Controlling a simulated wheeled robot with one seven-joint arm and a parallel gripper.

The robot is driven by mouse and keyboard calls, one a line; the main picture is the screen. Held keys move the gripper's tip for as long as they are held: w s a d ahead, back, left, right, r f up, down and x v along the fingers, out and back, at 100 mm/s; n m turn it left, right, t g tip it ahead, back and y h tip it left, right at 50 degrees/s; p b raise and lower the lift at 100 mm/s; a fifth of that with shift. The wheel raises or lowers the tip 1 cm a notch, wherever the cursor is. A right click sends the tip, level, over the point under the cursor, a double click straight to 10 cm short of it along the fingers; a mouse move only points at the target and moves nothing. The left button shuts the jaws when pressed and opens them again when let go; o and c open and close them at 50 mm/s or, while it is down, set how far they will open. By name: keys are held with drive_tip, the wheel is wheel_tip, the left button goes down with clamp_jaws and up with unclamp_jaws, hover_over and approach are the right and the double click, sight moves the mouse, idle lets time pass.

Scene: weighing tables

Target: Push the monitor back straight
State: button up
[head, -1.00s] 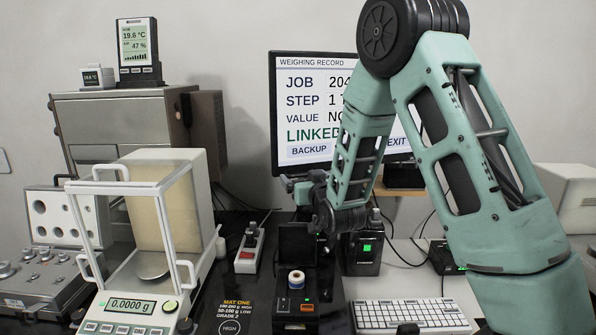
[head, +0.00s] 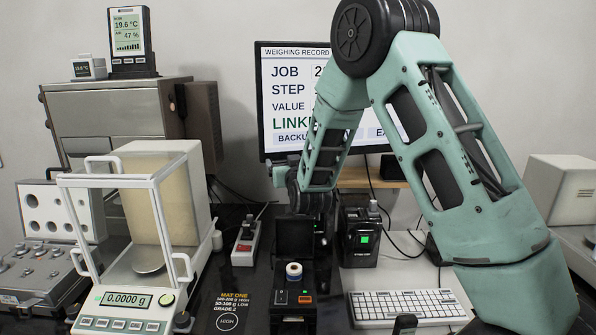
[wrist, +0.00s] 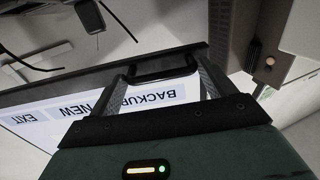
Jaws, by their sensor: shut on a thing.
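The monitor (head: 287,106) stands at the back in the head view, its white screen showing a weighing record. My arm hides much of its right side. In the wrist view the screen (wrist: 60,135) appears upside down, with its dark lower bezel (wrist: 60,86) running at a slant. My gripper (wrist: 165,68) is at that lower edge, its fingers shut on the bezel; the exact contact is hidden.
A glass-sided balance (head: 128,299) stands at front left. A black device (head: 293,299) with a roll on it, a keyboard (head: 408,305) and a black box with a green light (head: 360,247) stand below the monitor. A wooden shelf (head: 372,178) is behind my arm.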

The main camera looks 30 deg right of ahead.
drive_tip(key=w+m+h, duration=0.1)
drive_tip(key=w, duration=0.4)
drive_tip(key=w+d+m+g+h+p, duration=0.1)
drive_tip(key=w+h, duration=0.1)
drive_tip(key=w, duration=0.3)
drive_tip(key=w+m+g+h, duration=0.1)
drive_tip(key=w, duration=0.4)
drive_tip(key=shift+d+r+h, duration=0.15)
drive_tip(key=shift+d+h, duration=0.1)
drive_tip(key=shift+h, duration=0.15)
drive_tip(key=shift+w+r+m+g, duration=0.1)
drive_tip(key=shift+w+m+g, duration=0.15)
drive_tip(key=shift+m+g, duration=0.05)
drive_tip(key=o, duration=1.1)
drive_tip(key=shift+w, duration=0.15)
drive_tip(key=shift+a+f, duration=0.15)
drive_tip(key=shift+f, duration=0.05)
drive_tip(key=b+v, duration=0.3)
drive_tip(key=v, duration=1.4)
drive_tip(key=shift+s, duration=0.25)
drive_tip(key=shift+f, duration=0.1)
